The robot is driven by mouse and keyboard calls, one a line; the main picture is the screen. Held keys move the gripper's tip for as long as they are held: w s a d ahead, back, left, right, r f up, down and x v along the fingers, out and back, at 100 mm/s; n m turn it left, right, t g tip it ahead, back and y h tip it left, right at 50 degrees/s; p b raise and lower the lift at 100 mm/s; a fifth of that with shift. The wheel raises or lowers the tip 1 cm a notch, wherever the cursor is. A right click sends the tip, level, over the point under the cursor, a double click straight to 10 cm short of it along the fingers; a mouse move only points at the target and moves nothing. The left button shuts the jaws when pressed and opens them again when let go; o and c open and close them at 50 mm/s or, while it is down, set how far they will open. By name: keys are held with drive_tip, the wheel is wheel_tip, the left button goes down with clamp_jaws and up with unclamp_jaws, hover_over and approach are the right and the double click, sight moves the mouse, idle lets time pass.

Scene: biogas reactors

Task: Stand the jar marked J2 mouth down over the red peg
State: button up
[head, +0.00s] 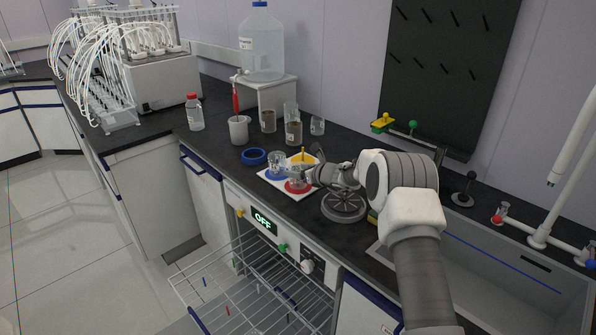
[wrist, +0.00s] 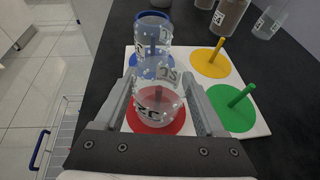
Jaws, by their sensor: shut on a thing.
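My gripper (wrist: 166,101) is shut on a clear glass jar (wrist: 157,76) with a label, held between its two fingers over the red disc (wrist: 136,121). The label is too blurred to read surely as J2. The red peg (wrist: 158,94) shows through the jar's glass, so the jar appears to be around it. I cannot tell whether its rim touches the disc. In the head view the jar (head: 296,171) looks upright, just above or on the red disc (head: 297,187), with my gripper reaching in from the right.
Another clear jar (wrist: 153,33) stands over the blue disc. The yellow peg (wrist: 217,49) and green peg (wrist: 240,95) are bare on the white board (wrist: 196,82). A blue ring (head: 254,157) lies left; a grey spoked wheel (head: 343,206) lies right.

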drive_tip(key=o, duration=1.4)
drive_tip(key=shift+s+d, duration=0.1)
drive_tip(key=v, duration=1.7)
drive_tip(key=shift+s, duration=0.1)
